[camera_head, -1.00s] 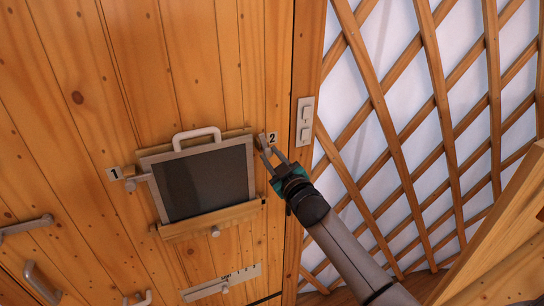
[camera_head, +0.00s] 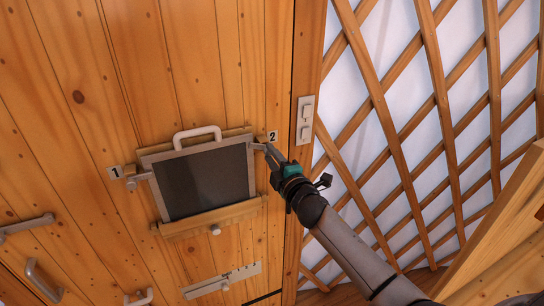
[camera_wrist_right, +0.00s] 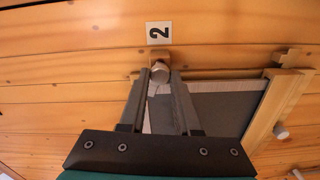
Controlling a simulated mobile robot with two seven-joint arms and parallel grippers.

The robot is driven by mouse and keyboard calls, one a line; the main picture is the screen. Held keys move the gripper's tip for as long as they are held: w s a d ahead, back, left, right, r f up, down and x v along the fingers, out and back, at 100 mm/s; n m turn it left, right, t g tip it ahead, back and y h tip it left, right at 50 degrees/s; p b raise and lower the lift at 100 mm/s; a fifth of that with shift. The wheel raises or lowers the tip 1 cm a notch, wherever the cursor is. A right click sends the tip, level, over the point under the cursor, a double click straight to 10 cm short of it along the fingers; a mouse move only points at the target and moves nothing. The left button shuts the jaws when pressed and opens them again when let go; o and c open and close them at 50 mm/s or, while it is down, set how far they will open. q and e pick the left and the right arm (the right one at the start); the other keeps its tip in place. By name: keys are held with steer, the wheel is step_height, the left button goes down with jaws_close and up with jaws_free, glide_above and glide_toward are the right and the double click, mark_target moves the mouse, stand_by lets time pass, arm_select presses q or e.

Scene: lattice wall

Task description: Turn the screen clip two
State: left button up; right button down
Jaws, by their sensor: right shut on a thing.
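The screen (camera_head: 203,182) is a dark panel in a grey frame with a pale handle on top, set against the wooden wall. The fingers partly hide the clip, which seems to point toward the screen frame. Clip one (camera_head: 138,181) lies sideways at the screen's left edge. My left gripper is not in view.
A wooden ledge (camera_head: 212,217) with a small knob runs under the screen. A light switch (camera_head: 305,120) sits on the post to the right, beside the lattice wall (camera_head: 435,95). Metal handles (camera_head: 42,282) and a slotted plate (camera_head: 222,281) are lower on the wall.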

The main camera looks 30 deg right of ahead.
steer(key=shift+n, duration=2.3)
steer(key=c, duration=0.6)
jaws_free()
steer(key=s, duration=0.5)
steer(key=s+b, duration=0.1)
steer(key=s, duration=0.4)
steer(key=s+a, duration=0.1)
steer(key=s, duration=0.4)
steer(key=shift+s+b, duration=0.15)
steer(key=shift+b, duration=0.15)
steer(key=shift+f, duration=0.15)
